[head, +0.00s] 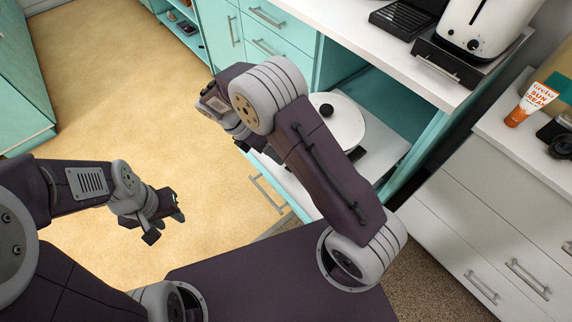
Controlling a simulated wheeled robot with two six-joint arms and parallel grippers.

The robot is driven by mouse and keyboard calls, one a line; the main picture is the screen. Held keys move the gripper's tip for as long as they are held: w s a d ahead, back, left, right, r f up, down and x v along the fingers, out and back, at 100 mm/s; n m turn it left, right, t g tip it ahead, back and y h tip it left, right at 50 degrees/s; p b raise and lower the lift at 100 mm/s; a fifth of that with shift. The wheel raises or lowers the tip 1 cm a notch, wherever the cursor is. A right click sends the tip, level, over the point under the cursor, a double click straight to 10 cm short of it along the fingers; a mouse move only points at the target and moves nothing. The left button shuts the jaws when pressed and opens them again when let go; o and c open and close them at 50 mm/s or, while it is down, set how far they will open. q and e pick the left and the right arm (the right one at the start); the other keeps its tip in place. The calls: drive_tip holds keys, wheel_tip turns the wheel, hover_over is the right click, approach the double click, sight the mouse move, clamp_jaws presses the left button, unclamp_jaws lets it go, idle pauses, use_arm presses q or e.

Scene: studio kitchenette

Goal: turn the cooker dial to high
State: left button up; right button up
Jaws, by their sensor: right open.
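A white round lid with a black knob (344,122), seemingly the top of the cooker, sits on a white shelf in the teal cabinet's open bay. My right arm covers its near left side, and no dial shows. My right gripper (257,149) is at the left of the cooker, in front of the bay, partly hidden behind my own arm; it is open. I cannot tell whether it touches anything. My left gripper (166,226) is open and empty over the floor at the left, well apart from the cooker.
A white countertop (390,62) above the bay holds a toaster (487,27) and a black appliance (401,17). White drawers (480,222) stand at the right, with a sun cream tube (530,103) and a camera (559,137) on top. The floor (110,90) at left is clear.

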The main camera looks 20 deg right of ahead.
drive_tip(key=b+x, duration=0.3)
drive_tip(key=x, duration=0.5)
drive_tip(key=shift+s+d+f, duration=0.15)
drive_tip(key=shift+d+f, duration=0.15)
drive_tip(key=shift+f, duration=0.2)
clamp_jaws()
drive_tip(key=shift+r, duration=0.1)
